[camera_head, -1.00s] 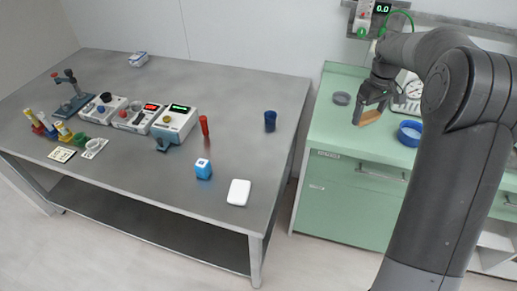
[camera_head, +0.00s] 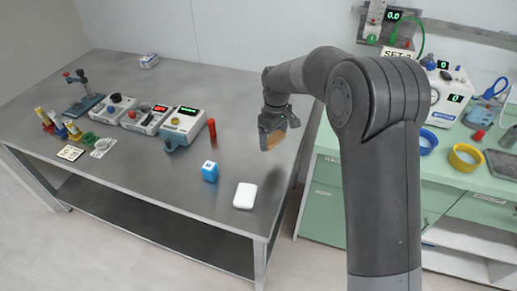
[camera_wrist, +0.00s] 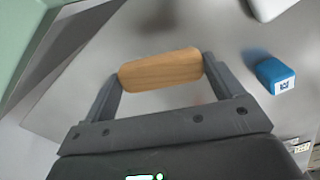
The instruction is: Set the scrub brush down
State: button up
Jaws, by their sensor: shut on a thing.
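The scrub brush shows as a wooden, rounded block (camera_wrist: 160,70) in the wrist view, held between the two fingers of my gripper (camera_wrist: 161,74). In the head view the brush (camera_head: 273,138) hangs below my gripper (camera_head: 276,122), above the right part of the grey metal table (camera_head: 225,128). It looks clear of the tabletop, but the exact height is hard to tell. The bristles cannot be made out.
A blue box (camera_head: 209,172), a white flat block (camera_head: 245,196) and a red cylinder (camera_head: 212,129) stand near the brush. Devices (camera_head: 181,127) line the table further left. Bare tabletop lies left of the blue box.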

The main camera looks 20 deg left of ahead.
jog(key=a+f, duration=0.2)
jog(key=a, duration=0.1)
jog(key=a+f, duration=0.1)
jog(key=a, duration=0.1)
jog(key=shift+s+a+f, duration=0.1)
jog(key=shift+f, duration=2)
jog(key=o, duration=0.8)
jog(key=shift+f, duration=0.15)
